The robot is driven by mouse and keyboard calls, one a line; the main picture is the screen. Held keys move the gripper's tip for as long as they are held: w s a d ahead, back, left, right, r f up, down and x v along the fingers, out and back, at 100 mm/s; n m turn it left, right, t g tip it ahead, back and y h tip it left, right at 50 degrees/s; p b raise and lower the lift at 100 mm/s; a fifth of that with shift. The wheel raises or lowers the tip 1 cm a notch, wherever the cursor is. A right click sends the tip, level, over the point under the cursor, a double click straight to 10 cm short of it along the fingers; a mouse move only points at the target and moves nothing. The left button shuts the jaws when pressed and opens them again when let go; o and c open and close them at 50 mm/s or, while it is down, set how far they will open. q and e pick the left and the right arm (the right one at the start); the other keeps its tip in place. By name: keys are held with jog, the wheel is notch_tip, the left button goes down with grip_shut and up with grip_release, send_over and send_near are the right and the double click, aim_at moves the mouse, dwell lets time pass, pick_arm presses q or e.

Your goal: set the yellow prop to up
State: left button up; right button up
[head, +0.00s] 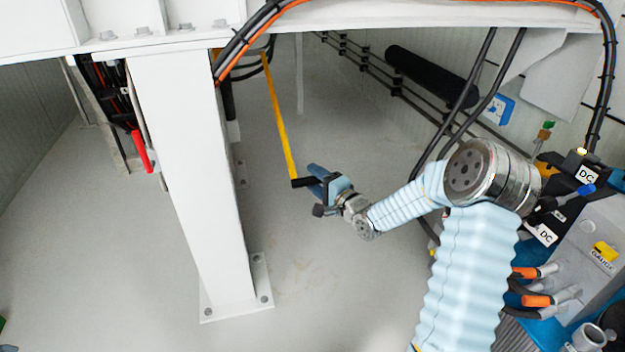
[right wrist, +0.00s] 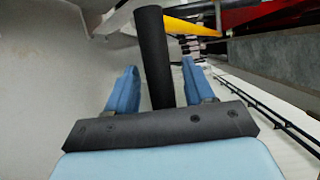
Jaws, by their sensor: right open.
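The yellow prop (head: 280,118) is a long thin bar hanging down and slightly right from beneath the white frame in the head view. A black grip (head: 302,182) sticks out sideways at its lower end. My right gripper (head: 316,178) is at this grip. In the right wrist view, the black grip (right wrist: 152,50) lies between the two blue fingers of my open right gripper (right wrist: 160,82), with a gap on each side. Part of the yellow bar (right wrist: 190,27) shows beyond the grip. My left gripper is not in view.
A white post (head: 192,180) stands left of the prop, with a red handle (head: 141,151) beyond it. Black and orange cables (head: 243,38) hang near the prop's top. Equipment with connectors (head: 590,250) stands at the right. The floor below the prop is clear.

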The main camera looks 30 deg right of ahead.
jog(key=shift+w+a, duration=0.15)
jog(key=shift+w, duration=0.65)
grip_shut()
